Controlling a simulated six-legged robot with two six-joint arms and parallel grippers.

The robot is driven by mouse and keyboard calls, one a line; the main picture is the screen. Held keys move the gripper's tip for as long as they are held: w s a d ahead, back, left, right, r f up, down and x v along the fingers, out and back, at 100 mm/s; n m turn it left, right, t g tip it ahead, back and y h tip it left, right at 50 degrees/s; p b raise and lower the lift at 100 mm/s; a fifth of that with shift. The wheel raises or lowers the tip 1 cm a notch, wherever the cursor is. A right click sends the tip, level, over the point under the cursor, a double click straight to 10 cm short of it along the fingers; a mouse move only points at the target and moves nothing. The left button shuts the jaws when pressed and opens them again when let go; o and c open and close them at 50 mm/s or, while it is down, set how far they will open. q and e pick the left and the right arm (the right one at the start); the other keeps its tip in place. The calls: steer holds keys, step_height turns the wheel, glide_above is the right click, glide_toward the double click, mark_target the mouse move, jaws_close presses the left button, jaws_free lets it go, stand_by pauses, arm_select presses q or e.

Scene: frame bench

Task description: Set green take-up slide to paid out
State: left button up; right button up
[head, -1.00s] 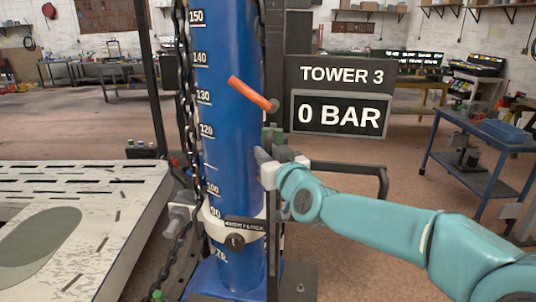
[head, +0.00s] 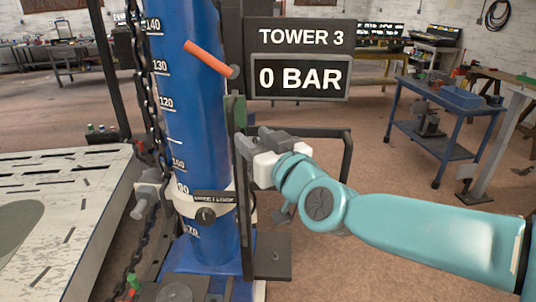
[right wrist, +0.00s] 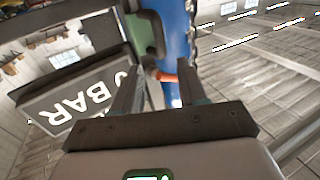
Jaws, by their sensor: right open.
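The green take-up slide (head: 235,113) shows as a green block on the dark upright beside the blue tower column, below the orange lever. It also shows in the right wrist view (right wrist: 145,35), ahead of the fingers. My right gripper (head: 246,143) is open just below and right of the green block in the head view. In the right wrist view the gripper (right wrist: 158,82) has its two fingers apart, with nothing clearly between them. Whether a finger touches the slide I cannot tell. My left gripper is not in view.
An orange lever (head: 206,57) sticks out across the column (head: 185,110). The "TOWER 3 / 0 BAR" sign (head: 300,75) stands right of it. A black bar frame (head: 347,160) runs behind my gripper. A chain hangs left; a slotted bench (head: 100,165) lies left.

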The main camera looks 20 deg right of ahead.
steer(key=s, duration=0.4)
steer(key=shift+s+d, duration=0.2)
steer(key=shift+s, duration=0.15)
steer(key=w+f+g, duration=0.3)
steer(key=f, duration=0.9)
steer(key=w+f+g, duration=0.2)
steer(key=f+g, duration=0.1)
steer(key=f, duration=0.9)
steer(key=s+a+f+g, duration=0.1)
steer(key=s+f+g, duration=0.2)
steer(key=f, duration=0.7)
steer(key=s+a+f+g, duration=0.15)
steer(key=s+f, duration=0.25)
steer(key=f, duration=0.6)
steer(key=s+a+f+m+g+y, duration=0.1)
steer(key=s+a+f+g, duration=0.2)
steer(key=s+f, duration=0.3)
steer(key=s+a+f+m+g+y, duration=0.1)
steer(key=s+a+f+m+g, duration=0.1)
steer(key=s+f+g, duration=0.2)
steer(key=s+f, duration=0.3)
steer(key=s, duration=0.5)
steer(key=shift+a, duration=0.4)
